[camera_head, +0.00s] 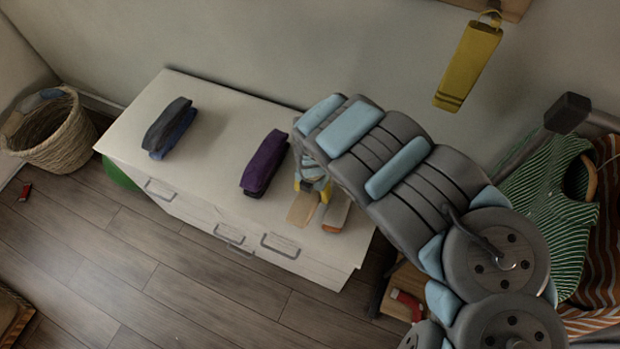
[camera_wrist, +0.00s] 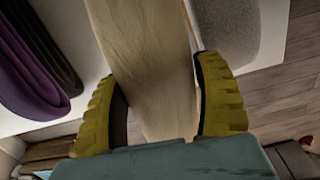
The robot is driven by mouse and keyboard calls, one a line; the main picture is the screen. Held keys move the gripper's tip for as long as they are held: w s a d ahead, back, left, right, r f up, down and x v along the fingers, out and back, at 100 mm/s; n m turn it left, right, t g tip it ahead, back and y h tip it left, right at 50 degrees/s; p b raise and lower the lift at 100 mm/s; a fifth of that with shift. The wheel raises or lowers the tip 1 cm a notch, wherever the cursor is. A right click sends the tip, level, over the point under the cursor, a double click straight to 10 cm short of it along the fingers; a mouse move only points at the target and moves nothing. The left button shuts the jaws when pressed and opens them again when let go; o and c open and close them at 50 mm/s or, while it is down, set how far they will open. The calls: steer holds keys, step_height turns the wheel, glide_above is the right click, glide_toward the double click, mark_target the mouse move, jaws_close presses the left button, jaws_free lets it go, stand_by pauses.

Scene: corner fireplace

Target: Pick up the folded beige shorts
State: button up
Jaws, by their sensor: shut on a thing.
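The folded beige shorts (camera_head: 302,209) are at the right part of the white dresser's top, partly hidden under my gripper. In the wrist view the beige shorts (camera_wrist: 145,50) run as a long pale strip between the two yellow fingers. My gripper (camera_head: 313,187) reaches down over them from the right. In the wrist view my gripper (camera_wrist: 157,85) is shut on the shorts, one finger on each side. I cannot tell whether the shorts touch the dresser top.
A folded grey-white item (camera_head: 337,213) lies close to the right of the shorts. A purple folded garment (camera_head: 265,162) lies to the left, and dark grey and blue ones (camera_head: 168,127) farther left. The white dresser (camera_head: 215,125) has bare room between them. A wicker basket (camera_head: 62,140) stands at far left.

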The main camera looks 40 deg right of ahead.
mark_target(315, 201)
steer(key=shift+s+a+r+p, duration=0.45)
steer(key=shift+s+p, duration=0.2)
steer(key=shift+p, duration=0.7)
steer(key=shift+s+a+r+p, duration=0.3)
steer(key=shift+s+r+p, duration=0.25)
steer(key=shift+p, duration=0.75)
steer(key=shift+s+a+p, duration=0.3)
steer(key=shift+s+p, duration=0.2)
steer(key=shift+p, duration=0.25)
steer(key=shift+w+a, duration=0.1)
